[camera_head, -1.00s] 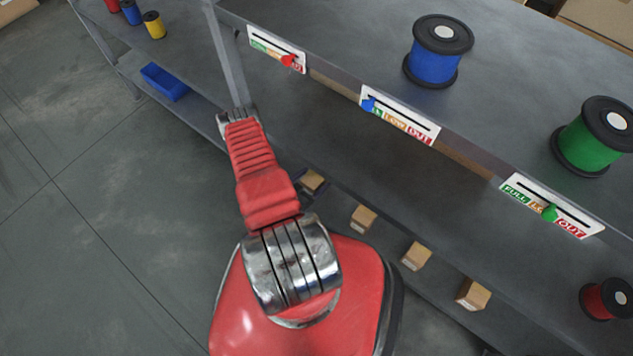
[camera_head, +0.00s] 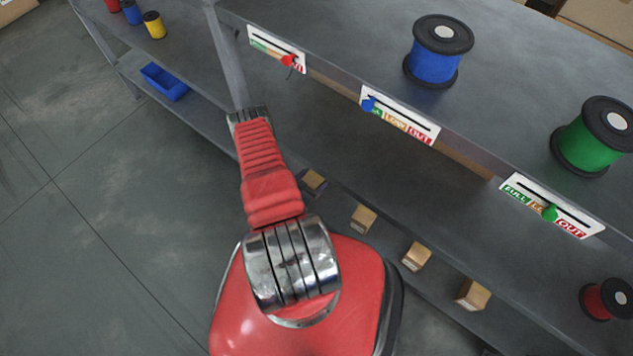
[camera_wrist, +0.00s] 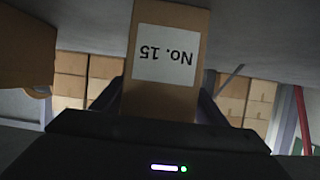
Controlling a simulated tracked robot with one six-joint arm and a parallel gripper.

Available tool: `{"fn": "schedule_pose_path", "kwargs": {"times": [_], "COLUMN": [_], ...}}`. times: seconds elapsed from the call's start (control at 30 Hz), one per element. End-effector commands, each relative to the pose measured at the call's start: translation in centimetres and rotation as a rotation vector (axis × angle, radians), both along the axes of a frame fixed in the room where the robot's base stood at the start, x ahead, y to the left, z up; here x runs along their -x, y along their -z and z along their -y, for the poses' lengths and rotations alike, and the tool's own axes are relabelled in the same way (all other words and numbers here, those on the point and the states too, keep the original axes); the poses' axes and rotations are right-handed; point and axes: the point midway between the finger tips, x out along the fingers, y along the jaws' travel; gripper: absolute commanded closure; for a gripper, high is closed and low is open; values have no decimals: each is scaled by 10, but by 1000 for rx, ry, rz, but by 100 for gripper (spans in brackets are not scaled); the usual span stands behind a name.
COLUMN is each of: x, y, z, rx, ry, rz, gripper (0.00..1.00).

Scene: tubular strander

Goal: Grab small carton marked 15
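In the wrist view a brown small carton (camera_wrist: 166,101) fills the upper middle. Its white label reads "No. 15" and appears upside down. My gripper (camera_wrist: 163,103) has one dark finger on each side of this carton. The carton's end nearest the gripper body is hidden behind that body. I cannot tell whether the fingers touch the carton. In the head view several small cartons stand in a row on the lower shelf, one of them at the row's right end (camera_head: 472,294). Their numbers are not readable there. My gripper is not discernible in the head view.
The upper shelf carries a blue spool (camera_head: 437,52) and a green spool (camera_head: 594,137), with slider labels along its edge. A red spool (camera_head: 606,299) is at the lower right. A blue bin (camera_head: 165,81) lies at the left. Bare floor is at the left.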

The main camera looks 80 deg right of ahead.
Motion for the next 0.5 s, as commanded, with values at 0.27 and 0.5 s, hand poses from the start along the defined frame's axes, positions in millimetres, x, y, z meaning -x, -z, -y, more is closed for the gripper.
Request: {"fn": "schedule_pose_path", "kwargs": {"times": [0.27,0.5], "x": [0,0], "y": [0,0], "z": [0,0], "rx": [0,0], "ry": [0,0], "rz": [0,0], "gripper": [53,70]}}
